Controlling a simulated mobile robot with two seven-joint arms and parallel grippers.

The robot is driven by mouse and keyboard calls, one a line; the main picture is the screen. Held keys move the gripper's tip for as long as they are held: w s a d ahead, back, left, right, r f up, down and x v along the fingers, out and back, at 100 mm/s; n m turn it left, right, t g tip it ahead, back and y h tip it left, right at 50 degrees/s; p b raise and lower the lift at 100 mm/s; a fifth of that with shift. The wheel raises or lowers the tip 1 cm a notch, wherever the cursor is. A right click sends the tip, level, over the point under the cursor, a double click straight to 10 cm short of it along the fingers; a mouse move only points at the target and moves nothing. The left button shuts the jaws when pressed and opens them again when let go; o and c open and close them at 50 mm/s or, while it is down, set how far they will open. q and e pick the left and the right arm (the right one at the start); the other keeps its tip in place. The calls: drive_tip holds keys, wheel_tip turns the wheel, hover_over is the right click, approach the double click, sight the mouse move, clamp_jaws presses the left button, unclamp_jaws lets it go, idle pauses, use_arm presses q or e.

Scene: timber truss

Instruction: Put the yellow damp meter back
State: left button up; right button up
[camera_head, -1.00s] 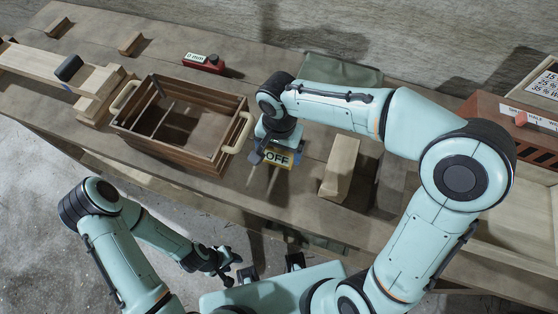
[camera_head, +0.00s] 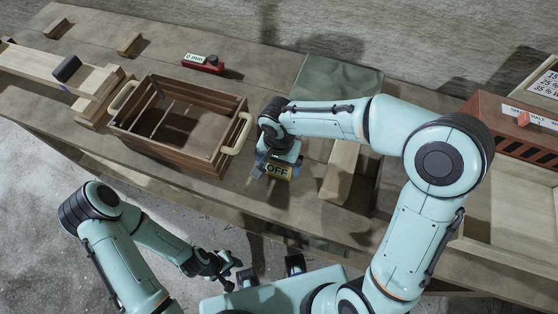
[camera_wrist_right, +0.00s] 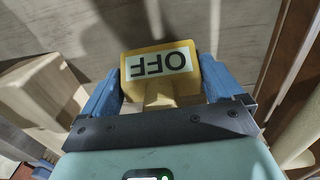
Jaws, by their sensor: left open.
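The yellow damp meter (camera_head: 279,171) has a pale label reading OFF. My right gripper (camera_head: 276,166) is over the bench between the crate and a wood block, with its blue fingers on both sides of the meter. In the right wrist view the meter (camera_wrist_right: 160,62) sits snugly between the fingertips, its label upside down and its narrower stem pointing back toward the palm. Whether the meter touches the bench is hard to tell. My left gripper (camera_head: 230,271) is open and empty, low in front of the bench.
A slatted wooden crate (camera_head: 206,157) with pale handles stands left of the meter. A wood block (camera_head: 340,170) stands close on the right. A red 0 mm tool (camera_head: 203,64), a green cloth (camera_head: 338,78) and a red-brown box (camera_head: 510,125) lie farther back or right.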

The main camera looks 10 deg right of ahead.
use_arm(q)
drive_tip(key=shift+r, duration=0.1)
use_arm(e)
drive_tip(key=shift+r, duration=0.1)
drive_tip(key=shift+r, duration=0.25)
wheel_tip(320, 180, up, 11)
drive_tip(key=shift+r+p, duration=0.15)
drive_tip(key=shift+p, duration=0.6)
drive_tip(key=shift+r, duration=0.25)
use_arm(q)
drive_tip(key=shift+w+r, duration=0.6)
drive_tip(key=shift+r, duration=0.3)
drive_tip(key=shift+s, duration=0.1)
use_arm(e)
drive_tip(key=shift+s+f, duration=0.1)
